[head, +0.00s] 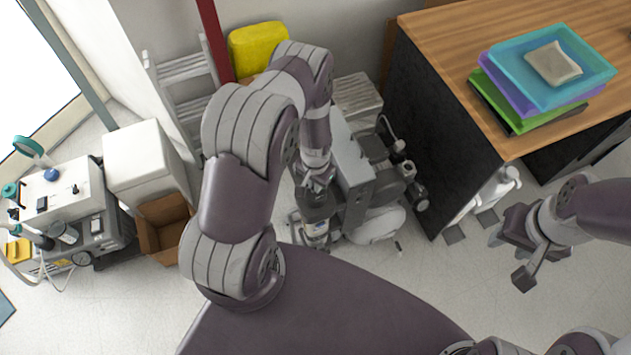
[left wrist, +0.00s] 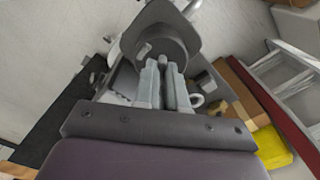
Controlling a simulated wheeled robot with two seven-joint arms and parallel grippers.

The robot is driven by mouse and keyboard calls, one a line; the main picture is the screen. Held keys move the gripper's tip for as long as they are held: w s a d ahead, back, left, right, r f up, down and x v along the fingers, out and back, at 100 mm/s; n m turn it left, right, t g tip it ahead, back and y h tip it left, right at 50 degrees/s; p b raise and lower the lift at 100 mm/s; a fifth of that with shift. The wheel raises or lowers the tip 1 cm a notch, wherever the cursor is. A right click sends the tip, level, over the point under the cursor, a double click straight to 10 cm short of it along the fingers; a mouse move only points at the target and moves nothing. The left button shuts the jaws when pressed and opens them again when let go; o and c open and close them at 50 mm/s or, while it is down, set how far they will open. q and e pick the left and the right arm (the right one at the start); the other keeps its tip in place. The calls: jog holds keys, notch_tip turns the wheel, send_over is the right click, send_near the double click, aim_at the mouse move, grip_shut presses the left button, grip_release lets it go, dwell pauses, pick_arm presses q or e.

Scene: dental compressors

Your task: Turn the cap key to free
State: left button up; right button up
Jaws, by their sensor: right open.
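The compressor unit (head: 352,170) stands on the floor, partly hidden behind my left arm. My left gripper (head: 316,188) points down at its near side. In the left wrist view, my left gripper's pale fingers (left wrist: 165,82) are close together in front of a dark rounded part (left wrist: 158,45), which may be the cap. I cannot make out the key, or whether the fingers hold or touch anything. A small bottle-like part (head: 316,233) shows below the gripper. My right gripper (head: 510,260) is open and empty over the floor at the right.
A wooden-topped desk (head: 440,40) with stacked trays (head: 550,70) stands at the right, its dark side panel close to the compressor. A white cabinet (head: 145,155), an open cardboard box (head: 160,225) and a dental cart (head: 70,215) stand at the left. A ladder (head: 180,75) leans behind.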

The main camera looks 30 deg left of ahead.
pick_arm(q)
jog(key=shift+s+a, duration=0.1)
grip_shut()
jog(key=shift+n, duration=0.3)
jog(key=n+b, duration=0.1)
jog(key=n, duration=0.2)
jog(key=shift+f+b, duration=0.1)
jog(key=shift+b, duration=0.3)
jog(key=n, duration=0.3)
jog(key=shift+b, duration=0.35)
jog(key=o, duration=0.6)
grip_release()
